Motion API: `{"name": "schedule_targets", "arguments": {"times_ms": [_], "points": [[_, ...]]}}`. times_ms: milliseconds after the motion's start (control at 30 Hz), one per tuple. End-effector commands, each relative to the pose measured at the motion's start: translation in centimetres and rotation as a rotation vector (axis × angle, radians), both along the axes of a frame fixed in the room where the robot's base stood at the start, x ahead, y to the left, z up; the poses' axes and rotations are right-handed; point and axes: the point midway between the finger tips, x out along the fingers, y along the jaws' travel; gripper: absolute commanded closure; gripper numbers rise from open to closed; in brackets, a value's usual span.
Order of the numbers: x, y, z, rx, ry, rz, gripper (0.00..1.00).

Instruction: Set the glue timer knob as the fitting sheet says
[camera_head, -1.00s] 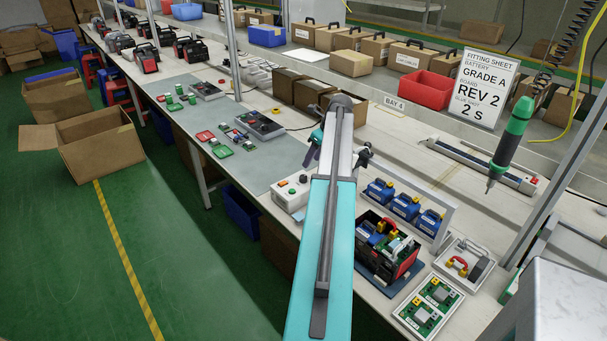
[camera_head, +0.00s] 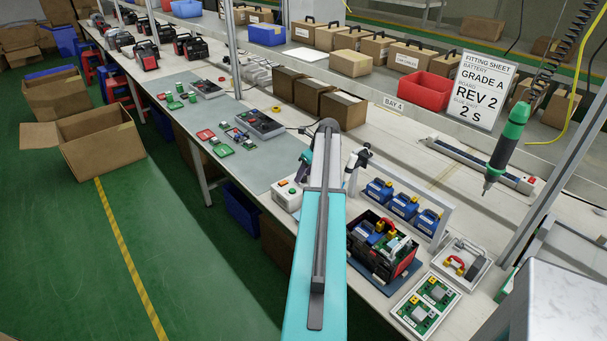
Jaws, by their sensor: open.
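The fitting sheet (camera_head: 481,91) stands at the back right and reads "GRADE A", "REV 2" and, on its lowest line, "2 S". A white box (camera_head: 287,194) with an orange and a green button sits on the bench, left of my forearm and partly covered by it. I see no timer knob clearly; part of the bench is hidden behind my arm. My gripper (camera_head: 304,166) is only partly seen as dark and teal parts beside the forearm, over the bench near the white box. It is open, and I see nothing held. Its fingertips are not clear.
Blue batteries (camera_head: 404,206), an open battery case (camera_head: 367,257) and a green board tray (camera_head: 425,304) lie right of my arm. A green screwdriver (camera_head: 508,145) hangs at the right. Brown boxes (camera_head: 343,109) stand behind the arm.

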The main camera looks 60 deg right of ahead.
Motion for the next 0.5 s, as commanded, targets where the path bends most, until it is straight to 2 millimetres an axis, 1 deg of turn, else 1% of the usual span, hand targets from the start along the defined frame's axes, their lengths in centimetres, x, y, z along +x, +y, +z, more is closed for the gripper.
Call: {"name": "schedule_targets", "arguments": {"times_ms": [233,267,400,500], "points": [[0.02,0.0,-0.05,0.0,0.0,0.0,0.56],[0.02,0.0,-0.04,0.0,0.0,0.0,0.59],[0.02,0.01,-0.02,0.0,0.0,0.0,0.83],[0.02,0.02,-0.01,0.0,0.0,0.0,0.97]]}}
